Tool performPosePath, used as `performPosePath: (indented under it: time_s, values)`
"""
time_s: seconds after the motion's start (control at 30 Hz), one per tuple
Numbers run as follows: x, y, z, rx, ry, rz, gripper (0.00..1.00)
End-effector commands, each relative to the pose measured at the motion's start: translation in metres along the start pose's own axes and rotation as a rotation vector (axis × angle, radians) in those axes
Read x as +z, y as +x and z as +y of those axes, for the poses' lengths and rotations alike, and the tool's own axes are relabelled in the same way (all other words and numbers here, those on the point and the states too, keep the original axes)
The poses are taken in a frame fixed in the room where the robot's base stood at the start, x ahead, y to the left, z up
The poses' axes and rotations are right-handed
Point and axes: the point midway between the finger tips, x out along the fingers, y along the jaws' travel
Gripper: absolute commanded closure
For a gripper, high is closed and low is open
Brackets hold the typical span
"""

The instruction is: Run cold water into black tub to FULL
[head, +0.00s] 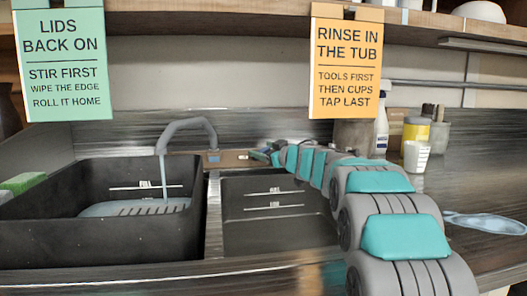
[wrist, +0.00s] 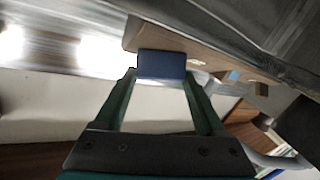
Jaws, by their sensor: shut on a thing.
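The black tub (head: 100,238) is at the left in the head view, with a white FULL line (head: 146,187) on its inner back wall. A pale blue-grey water surface (head: 105,209) with dark slots showing lies below that line. The curved grey spout (head: 186,124) hangs over the tub, and a thin stream (head: 164,172) falls from it. My gripper (head: 264,155) reaches the tap board behind the basins. In the wrist view my gripper (wrist: 161,76) is shut on a blue tap handle (wrist: 162,64).
A second dark basin (head: 275,238) with marked lines stands to the right and looks empty. A green sponge (head: 20,183) lies at the left. Signs hang above.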

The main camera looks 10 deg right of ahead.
Motion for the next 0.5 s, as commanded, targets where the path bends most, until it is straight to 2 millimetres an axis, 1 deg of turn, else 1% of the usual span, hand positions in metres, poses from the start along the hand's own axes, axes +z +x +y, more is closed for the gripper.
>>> performPosePath:
  time_s: [0.03, 0.27, 0.5]
  values:
    - [0.0009, -0.0007, 0.0008, 0.001, 0.001, -0.001, 0.25]
    - [0.0021, -0.0001, 0.0001, 0.0, 0.001, -0.003, 0.0]
    - [0.0025, 0.0, -0.0003, 0.0, 0.001, -0.003, 0.0]
